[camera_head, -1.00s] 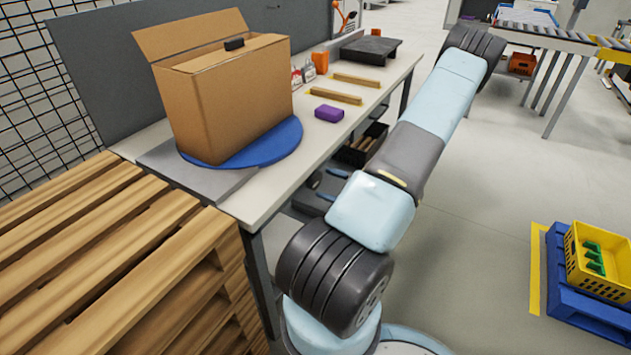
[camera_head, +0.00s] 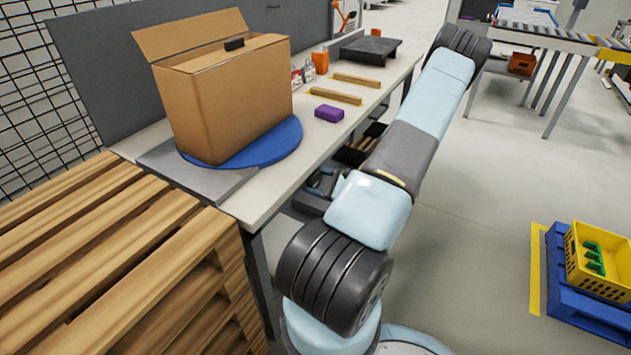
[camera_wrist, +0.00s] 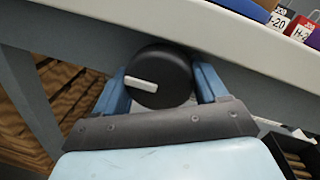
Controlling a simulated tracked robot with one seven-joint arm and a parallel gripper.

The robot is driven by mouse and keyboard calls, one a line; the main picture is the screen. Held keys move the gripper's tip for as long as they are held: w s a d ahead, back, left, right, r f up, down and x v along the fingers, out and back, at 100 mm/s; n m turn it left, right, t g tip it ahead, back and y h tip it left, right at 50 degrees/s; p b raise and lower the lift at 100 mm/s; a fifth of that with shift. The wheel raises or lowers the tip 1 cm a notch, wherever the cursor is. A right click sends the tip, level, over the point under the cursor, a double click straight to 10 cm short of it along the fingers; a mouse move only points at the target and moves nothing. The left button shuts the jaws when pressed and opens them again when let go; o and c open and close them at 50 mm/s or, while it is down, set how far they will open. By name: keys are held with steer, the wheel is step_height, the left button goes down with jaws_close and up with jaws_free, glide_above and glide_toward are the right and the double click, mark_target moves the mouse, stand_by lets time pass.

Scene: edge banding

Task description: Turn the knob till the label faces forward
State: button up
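A round black knob (camera_wrist: 172,72) with a white pointer bar (camera_wrist: 141,85) sits below the table's front edge in the wrist view. The pointer points left and slightly up. My gripper (camera_wrist: 160,82) has its blue fingers on either side of the knob. I cannot tell whether they press on it or stand just clear. In the head view the knob is hidden, and the gripper (camera_head: 322,183) is low beside the table front. A cardboard box (camera_head: 232,100) with an open flap stands on a blue turntable (camera_head: 286,145). No label shows on its visible faces.
The table (camera_head: 258,203) also holds a purple block (camera_head: 329,113), wooden strips, an orange container and a dark block. Wooden pallets (camera_head: 110,255) stand at the lower left. A yellow crate (camera_head: 598,262) sits on a blue pallet at right.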

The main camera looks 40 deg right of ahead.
steer(key=shift+c, duration=1.4)
steer(key=shift+m, duration=0.3)
steer(key=m, duration=0.4)
steer(key=shift+m, duration=0.4)
steer(key=m+t, duration=0.1)
steer(key=m, duration=0.4)
steer(key=shift+f, duration=0.1)
steer(key=shift+m, duration=0.3)
steer(key=o, duration=0.7)
steer(key=shift+o, duration=0.2)
steer(key=shift+s, duration=0.1)
